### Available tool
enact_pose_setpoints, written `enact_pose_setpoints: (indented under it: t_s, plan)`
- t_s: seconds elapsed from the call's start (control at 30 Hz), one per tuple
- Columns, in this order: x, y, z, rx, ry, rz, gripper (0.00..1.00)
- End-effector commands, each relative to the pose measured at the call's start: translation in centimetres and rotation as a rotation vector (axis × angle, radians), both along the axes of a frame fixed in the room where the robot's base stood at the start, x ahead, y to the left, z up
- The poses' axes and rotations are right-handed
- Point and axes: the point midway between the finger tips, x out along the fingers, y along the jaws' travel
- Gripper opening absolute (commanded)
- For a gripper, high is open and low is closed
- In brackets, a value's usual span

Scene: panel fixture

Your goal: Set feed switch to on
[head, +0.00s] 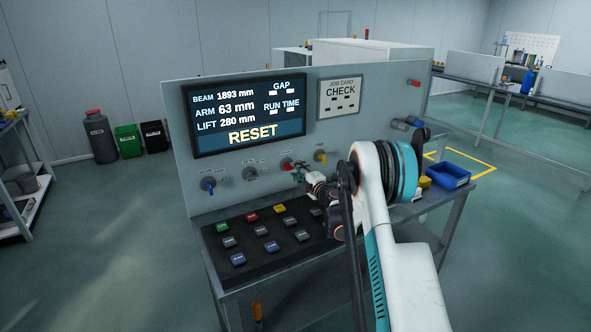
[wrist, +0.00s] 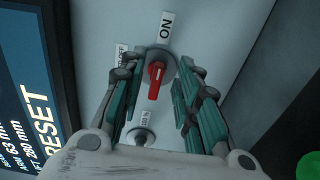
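The feed switch appears to be the red rotary knob (wrist: 155,80) on a round grey base in the wrist view, with a white mark near its upper end. An ON label (wrist: 167,25) sits above it, and a partly hidden label (wrist: 121,56) is at its upper left. In the head view the red knob (head: 287,163) shows on the panel just left of my gripper (head: 303,174). In the wrist view my gripper (wrist: 161,75) is open, with one finger on each side of the knob. Gaps show beside it; whether the fingertips reach its depth is unclear.
The upright panel (head: 180,130) carries a screen (head: 248,115) reading RESET, a job card (head: 339,97), a blue knob (head: 208,184), a grey knob (head: 250,174) and a yellow knob (head: 321,156). Several coloured buttons stand on the dark desk (head: 290,255) below. A blue bin (head: 448,177) is at right.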

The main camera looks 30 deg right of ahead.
Motion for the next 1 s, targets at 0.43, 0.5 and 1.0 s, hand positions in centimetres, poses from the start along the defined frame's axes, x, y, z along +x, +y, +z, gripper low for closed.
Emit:
enact_pose_setpoints:
  t_s: [0.43,0.5,1.0]
  plan:
    - [-7.8,-0.3,0.0,0.0,0.0,-0.002,0.3]
    - [-8.2,-0.3,0.0,0.0,0.0,-0.001,0.3]
    - [-8.6,-0.4,0.0,0.0,0.0,-0.001,0.3]
